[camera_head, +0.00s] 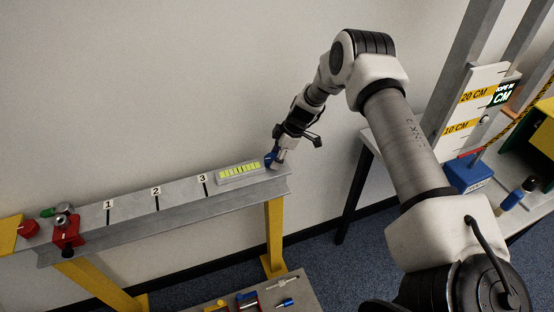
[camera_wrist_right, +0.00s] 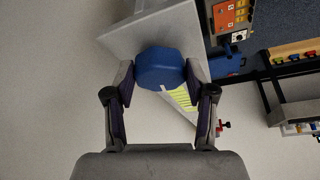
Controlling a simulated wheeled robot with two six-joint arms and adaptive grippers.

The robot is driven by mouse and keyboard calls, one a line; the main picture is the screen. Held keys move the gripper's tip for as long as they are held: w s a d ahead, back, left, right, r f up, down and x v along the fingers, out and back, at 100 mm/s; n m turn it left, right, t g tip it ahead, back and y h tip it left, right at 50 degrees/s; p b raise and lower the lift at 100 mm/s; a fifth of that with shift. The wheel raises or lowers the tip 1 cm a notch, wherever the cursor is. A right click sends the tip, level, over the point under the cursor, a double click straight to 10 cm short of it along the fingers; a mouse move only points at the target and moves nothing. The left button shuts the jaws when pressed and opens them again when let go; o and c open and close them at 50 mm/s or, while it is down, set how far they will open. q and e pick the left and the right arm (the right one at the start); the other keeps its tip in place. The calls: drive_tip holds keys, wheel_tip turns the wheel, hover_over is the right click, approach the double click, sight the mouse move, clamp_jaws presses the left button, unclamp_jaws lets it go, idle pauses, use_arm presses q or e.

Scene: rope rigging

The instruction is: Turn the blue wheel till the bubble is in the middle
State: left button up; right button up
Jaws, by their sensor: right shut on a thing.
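The blue wheel (camera_head: 271,159) is at the right end of the grey beam (camera_head: 130,214). In the right wrist view the blue wheel (camera_wrist_right: 160,68) sits between the two fingers of my right gripper (camera_wrist_right: 160,88). My right gripper (camera_head: 279,155) is shut on it, and its fingers hide part of the wheel in the head view. The yellow-green level vial (camera_head: 240,172) lies on the beam just left of the wheel. It has dark marks across it, but the bubble is too small to make out. It also shows partly behind the wheel in the right wrist view (camera_wrist_right: 182,98). My left gripper is not in view.
The beam carries labels 1, 2 and 3 and a red clamp (camera_head: 67,232) at its left end. Yellow legs (camera_head: 273,238) hold it up. A low bench (camera_head: 300,296) with small tools is in front. A table with a blue block (camera_head: 468,176) stands at the right.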

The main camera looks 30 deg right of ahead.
drive_tip(key=shift+s+a+f+m+t+h+b, duration=0.1)
drive_tip(key=shift+m+t+h+b, duration=0.05)
drive_tip(key=shift+m+b, duration=0.35)
drive_tip(key=shift+a+f+m+t+h+b, duration=0.1)
drive_tip(key=shift+m+t+h+b, duration=0.05)
drive_tip(key=shift+m+b, duration=0.35)
drive_tip(key=shift+r+m+t+b, duration=0.25)
drive_tip(key=shift+m+b, duration=0.2)
drive_tip(key=shift+m, duration=0.45)
drive_tip(key=shift+h, duration=0.3)
drive_tip(key=o, duration=1.2)
drive_tip(key=shift+a, duration=0.1)
drive_tip(key=shift+c, duration=0.2)
drive_tip(key=shift+w+a+f, duration=0.1)
drive_tip(key=shift+w, duration=0.1)
